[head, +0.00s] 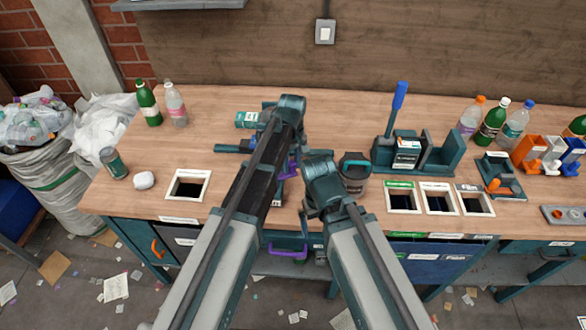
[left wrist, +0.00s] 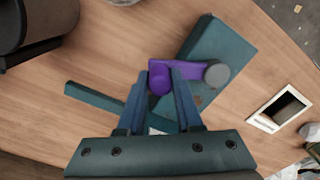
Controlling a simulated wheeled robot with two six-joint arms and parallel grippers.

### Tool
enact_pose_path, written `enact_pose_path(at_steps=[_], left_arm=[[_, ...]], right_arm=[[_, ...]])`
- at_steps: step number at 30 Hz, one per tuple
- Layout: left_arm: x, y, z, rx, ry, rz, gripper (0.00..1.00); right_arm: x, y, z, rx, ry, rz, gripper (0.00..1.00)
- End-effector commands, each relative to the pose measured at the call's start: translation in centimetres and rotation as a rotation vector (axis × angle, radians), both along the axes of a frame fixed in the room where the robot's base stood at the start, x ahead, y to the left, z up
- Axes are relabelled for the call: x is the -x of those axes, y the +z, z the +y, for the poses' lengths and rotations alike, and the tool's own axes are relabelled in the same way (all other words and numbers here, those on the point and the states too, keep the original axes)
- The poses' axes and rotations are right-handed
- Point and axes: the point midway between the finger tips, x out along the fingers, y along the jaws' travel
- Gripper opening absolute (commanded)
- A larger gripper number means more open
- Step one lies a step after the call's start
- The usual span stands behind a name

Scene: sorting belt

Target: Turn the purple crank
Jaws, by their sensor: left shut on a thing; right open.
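The purple crank (left wrist: 188,70) lies over a teal base (left wrist: 222,50), with a grey round hub at the right end of its arm in the left wrist view. My left gripper (left wrist: 161,82) is shut on the crank's purple knob, one blue finger on each side. In the head view only a small purple part of the crank (head: 291,167) shows; my left arm hides the rest and the left fingertips. My right gripper (head: 308,222) is open, low near the table's front edge and apart from the crank; its fingers are hard to make out.
A dark pot (head: 354,182) stands close right of my right wrist. A teal stand with a blue-handled lever (head: 399,97) is farther right. Square bin openings (head: 187,187) are cut into the table. Bottles (head: 148,104) stand at the back left. A purple handle (head: 288,251) is on the front below.

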Motion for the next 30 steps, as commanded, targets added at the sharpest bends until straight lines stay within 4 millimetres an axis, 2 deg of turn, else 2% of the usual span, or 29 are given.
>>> enact_pose_path(at_steps=[6, 15, 30], left_arm=[[-1.6, 0.0, 0.8, 0.0, 0.195, 0.0, 0.0], [-2.8, 0.0, 1.8, -0.001, 0.403, -0.001, 0.0], [-3.4, 0.0, 2.7, -0.001, 0.538, -0.001, 0.0]], right_arm=[[0.0, 0.0, 0.0, 0.0, 0.0, 0.0, 1.0], [0.0, 0.0, 0.0, 0.0, 0.0, 0.0, 1.0], [0.0, 0.0, 0.0, 0.0, 0.0, 0.0, 1.0]])
